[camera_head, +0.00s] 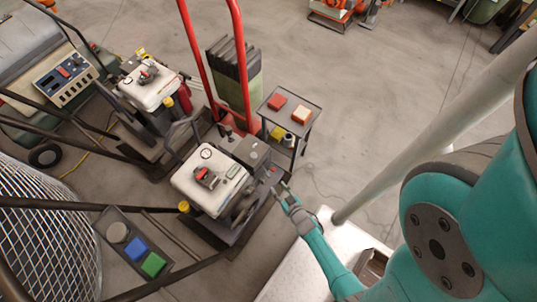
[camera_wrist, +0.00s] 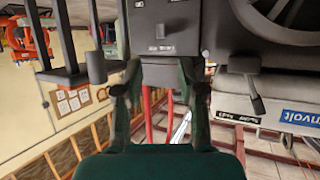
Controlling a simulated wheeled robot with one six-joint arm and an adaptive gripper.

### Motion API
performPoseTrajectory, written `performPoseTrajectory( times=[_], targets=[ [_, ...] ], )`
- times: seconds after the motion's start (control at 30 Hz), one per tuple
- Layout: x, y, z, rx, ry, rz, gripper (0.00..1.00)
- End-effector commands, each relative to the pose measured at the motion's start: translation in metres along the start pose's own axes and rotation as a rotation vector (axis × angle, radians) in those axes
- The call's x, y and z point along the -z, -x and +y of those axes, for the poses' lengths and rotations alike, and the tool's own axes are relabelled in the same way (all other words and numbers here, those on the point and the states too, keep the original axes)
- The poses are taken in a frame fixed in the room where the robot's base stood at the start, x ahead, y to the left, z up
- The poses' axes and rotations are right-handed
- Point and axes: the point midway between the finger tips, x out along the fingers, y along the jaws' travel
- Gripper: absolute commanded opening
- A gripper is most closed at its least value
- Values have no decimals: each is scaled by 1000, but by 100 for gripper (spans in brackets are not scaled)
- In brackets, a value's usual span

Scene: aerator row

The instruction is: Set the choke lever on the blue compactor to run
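Two compactor-like machines with white engine tops stand in the head view, a nearer one (camera_head: 213,182) and a farther one (camera_head: 148,86). I cannot tell which is the blue one; neither body looks clearly blue there. My gripper (camera_head: 286,189) is beside the right side of the nearer machine. In the wrist view my gripper (camera_wrist: 160,90) is open, its fingers apart with nothing held. A dark box with a small knob lies beyond the fingertips. A blue plate (camera_wrist: 300,118) is farther right.
A grey side table (camera_head: 271,103) with red and pale blocks stands behind the nearer machine. A dark tray (camera_head: 115,214) with blue and green blocks and a wire-mesh drum (camera_head: 40,245) are at lower left.

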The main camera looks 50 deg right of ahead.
Motion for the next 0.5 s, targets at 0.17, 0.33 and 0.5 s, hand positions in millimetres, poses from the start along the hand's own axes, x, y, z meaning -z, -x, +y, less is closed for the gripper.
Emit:
performPoseTrajectory(
  times=[0.17,0.33,0.5],
  targets=[
    [0,-18,0,2,1,1,40],
    [0,-44,0,2,0,0,40],
    [0,-69,0,1,-1,0,40]
  ],
)
